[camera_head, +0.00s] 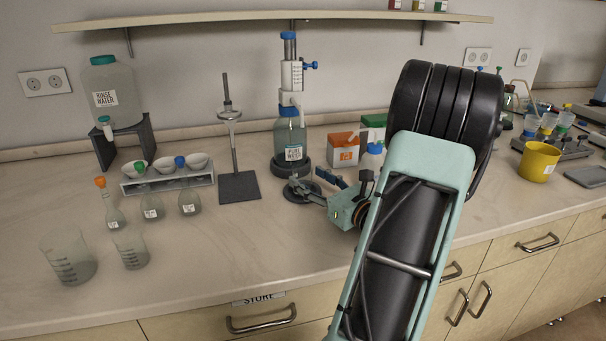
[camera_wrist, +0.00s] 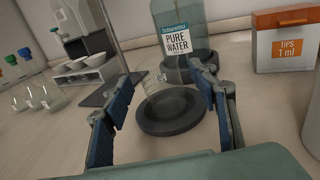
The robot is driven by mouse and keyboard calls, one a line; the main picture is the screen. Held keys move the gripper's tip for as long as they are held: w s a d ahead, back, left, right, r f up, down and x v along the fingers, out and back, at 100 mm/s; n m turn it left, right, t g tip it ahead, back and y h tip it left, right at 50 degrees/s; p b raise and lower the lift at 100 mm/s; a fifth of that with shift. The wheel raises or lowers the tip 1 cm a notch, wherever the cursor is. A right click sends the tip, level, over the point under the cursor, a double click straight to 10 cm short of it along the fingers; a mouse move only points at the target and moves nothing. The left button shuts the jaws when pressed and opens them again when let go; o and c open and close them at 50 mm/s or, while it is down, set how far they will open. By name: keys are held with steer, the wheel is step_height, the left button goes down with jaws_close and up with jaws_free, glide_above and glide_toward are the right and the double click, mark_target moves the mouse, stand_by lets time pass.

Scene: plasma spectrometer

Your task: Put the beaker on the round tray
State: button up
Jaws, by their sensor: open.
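A clear glass beaker (camera_wrist: 160,84) with faint white markings appears to stand upright on the dark round tray (camera_wrist: 172,120) in the wrist view. My gripper (camera_wrist: 164,72) is open, with one blue-padded finger on each side of the beaker. I cannot tell whether either finger touches the glass. In the head view my gripper (camera_head: 312,181) is low over the bench by the round tray (camera_head: 301,195), in front of the pure water bottle. The beaker there is too faint to make out clearly. Two other beakers (camera_head: 68,262) (camera_head: 130,251) stand at the front left.
The pure water bottle (camera_head: 290,140) with its dispenser stands just behind the tray. A stand with a dark base (camera_head: 239,187) is to the left. An orange tips box (camera_head: 343,146) is behind on the right. Several flasks and a bowl rack (camera_head: 168,182) stand farther left.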

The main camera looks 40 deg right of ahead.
steer(key=s, duration=0.5)
steer(key=s+a, duration=0.1)
steer(key=s, duration=0.2)
steer(key=shift+s, duration=0.3)
